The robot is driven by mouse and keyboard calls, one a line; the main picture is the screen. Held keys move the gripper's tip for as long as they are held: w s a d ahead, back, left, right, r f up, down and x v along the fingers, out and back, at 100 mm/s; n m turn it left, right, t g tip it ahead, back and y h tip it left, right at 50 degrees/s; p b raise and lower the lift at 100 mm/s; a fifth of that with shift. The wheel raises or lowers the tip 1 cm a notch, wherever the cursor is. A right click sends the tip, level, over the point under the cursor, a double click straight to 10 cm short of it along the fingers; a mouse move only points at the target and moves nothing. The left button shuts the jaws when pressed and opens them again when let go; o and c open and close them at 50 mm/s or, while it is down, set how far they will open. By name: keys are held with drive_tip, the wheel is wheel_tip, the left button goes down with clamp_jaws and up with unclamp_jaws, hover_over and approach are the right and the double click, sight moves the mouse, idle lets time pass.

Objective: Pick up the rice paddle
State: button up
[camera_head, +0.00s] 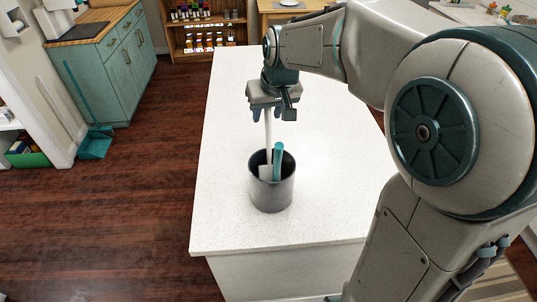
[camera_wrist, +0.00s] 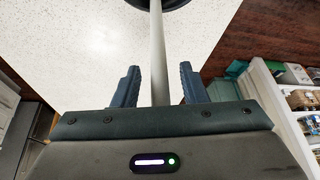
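A dark grey round pot (camera_head: 271,192) stands on the white counter and holds a white long-handled utensil (camera_head: 268,132) and a teal-handled one (camera_head: 278,160). The white one is likely the rice paddle; its handle rises nearly upright and its lower end is partly hidden inside the pot. My gripper (camera_head: 270,113) is above the pot, pointing down. In the wrist view the white handle (camera_wrist: 159,50) passes between the two open blue fingers (camera_wrist: 160,72), with a gap visible on each side. The pot's dark rim (camera_wrist: 165,4) shows at the top edge.
The white counter (camera_head: 225,215) is otherwise clear around the pot. My arm covers its right side. A teal cabinet (camera_head: 105,70), a teal dustpan (camera_head: 95,145) and a wooden shelf with jars (camera_head: 205,30) stand beyond, across the dark wood floor.

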drive_tip(key=shift+f, duration=0.2)
clamp_jaws()
drive_tip(key=shift+r, duration=0.1)
